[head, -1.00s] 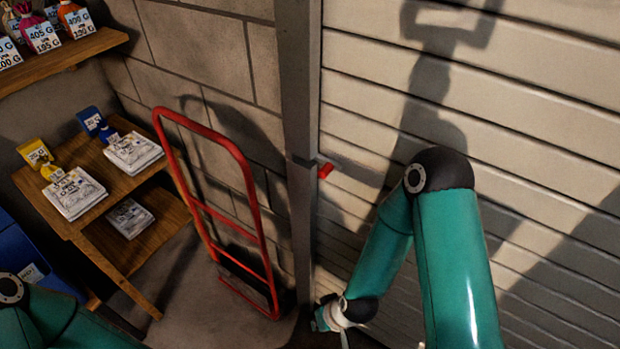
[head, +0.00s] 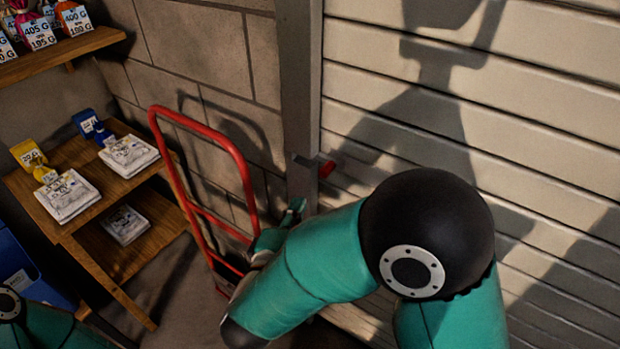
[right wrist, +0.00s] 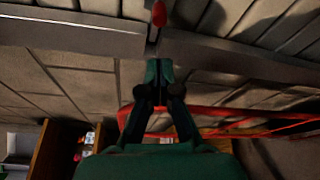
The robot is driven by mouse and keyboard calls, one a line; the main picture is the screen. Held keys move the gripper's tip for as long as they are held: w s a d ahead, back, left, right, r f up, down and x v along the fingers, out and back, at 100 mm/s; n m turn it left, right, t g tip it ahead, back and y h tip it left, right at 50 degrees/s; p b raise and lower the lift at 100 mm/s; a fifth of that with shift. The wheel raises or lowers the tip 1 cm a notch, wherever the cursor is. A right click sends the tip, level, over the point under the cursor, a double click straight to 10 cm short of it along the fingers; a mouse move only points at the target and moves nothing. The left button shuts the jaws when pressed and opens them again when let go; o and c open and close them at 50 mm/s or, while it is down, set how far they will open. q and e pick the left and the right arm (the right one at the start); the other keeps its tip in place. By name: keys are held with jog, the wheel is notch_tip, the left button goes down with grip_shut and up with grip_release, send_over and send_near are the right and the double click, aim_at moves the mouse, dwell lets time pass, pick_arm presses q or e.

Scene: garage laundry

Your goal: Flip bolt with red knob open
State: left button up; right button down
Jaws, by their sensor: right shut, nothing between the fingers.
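The bolt's red knob (head: 326,169) sticks out at the edge of the slatted shutter, beside the grey vertical post (head: 300,120). In the right wrist view the red knob (right wrist: 158,14) is at the top, just beyond the fingertips, with the dark gap of the post's edge below it. My right gripper (head: 297,206) is just below the knob in the head view, partly hidden by my arm. In the right wrist view its fingers (right wrist: 159,72) are closed together, empty, and apart from the knob. My left gripper is not visible; only part of my left arm shows at the lower left.
A red hand truck (head: 246,180) leans by the block wall, close behind my right forearm. A wooden shelf (head: 85,235) with white packets stands at the left, near a blue bin (head: 30,265). The shutter (head: 450,90) fills the right side.

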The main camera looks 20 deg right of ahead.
aim_at(331, 163)
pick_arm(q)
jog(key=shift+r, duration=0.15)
pick_arm(e)
jog(key=x, duration=1)
jog(key=shift+w, duration=0.15)
pick_arm(q)
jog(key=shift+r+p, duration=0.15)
jog(key=shift+p, duration=0.15)
